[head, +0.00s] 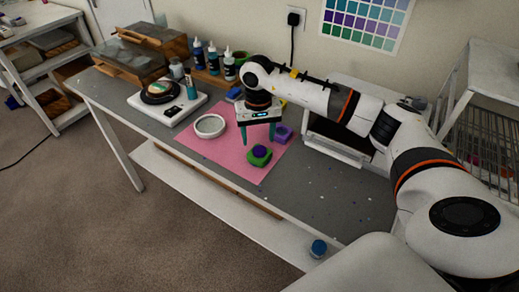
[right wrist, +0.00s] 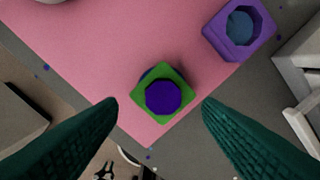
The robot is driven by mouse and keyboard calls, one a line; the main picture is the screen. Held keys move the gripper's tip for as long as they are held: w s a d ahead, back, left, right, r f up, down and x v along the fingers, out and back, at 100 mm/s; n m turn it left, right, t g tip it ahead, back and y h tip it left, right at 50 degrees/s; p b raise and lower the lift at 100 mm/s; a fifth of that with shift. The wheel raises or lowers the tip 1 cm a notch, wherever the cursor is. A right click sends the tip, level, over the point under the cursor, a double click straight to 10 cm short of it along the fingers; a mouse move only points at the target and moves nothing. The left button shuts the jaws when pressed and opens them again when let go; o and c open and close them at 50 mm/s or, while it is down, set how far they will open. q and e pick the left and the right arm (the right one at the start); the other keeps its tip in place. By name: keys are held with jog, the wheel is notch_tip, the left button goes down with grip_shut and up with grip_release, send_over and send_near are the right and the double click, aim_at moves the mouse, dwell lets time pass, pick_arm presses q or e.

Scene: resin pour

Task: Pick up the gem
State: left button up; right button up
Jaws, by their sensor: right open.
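The gem is a dark purple-blue faceted piece (head: 260,151) on a green block (head: 259,161), near the front right part of the pink mat. In the right wrist view the gem (right wrist: 163,97) shows as an octagon on the green square block (right wrist: 148,103). My right gripper (head: 258,136) points down above the mat, just behind the gem in the head view. Its two green fingers are apart with nothing between them, and in the right wrist view they (right wrist: 158,105) frame the gem from either side. My left gripper is not in view.
A purple block with an octagonal hollow (right wrist: 240,30) sits close by on the mat (head: 205,152). A round white dish (head: 210,126), a white scale (head: 168,110) and several bottles (head: 213,58) stand farther left.

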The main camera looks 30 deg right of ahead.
aim_at(260, 151)
jog(key=f, duration=0.1)
jog(key=f+p, duration=0.1)
jog(key=f, duration=0.1)
jog(key=shift+s+d+f+p, duration=0.1)
jog(key=shift+s+f+p, duration=0.15)
jog(key=shift+f+p, duration=0.1)
jog(key=shift+f, duration=0.4)
jog(key=shift+s, duration=0.1)
jog(key=shift+f, duration=0.15)
jog(key=c, duration=1.1)
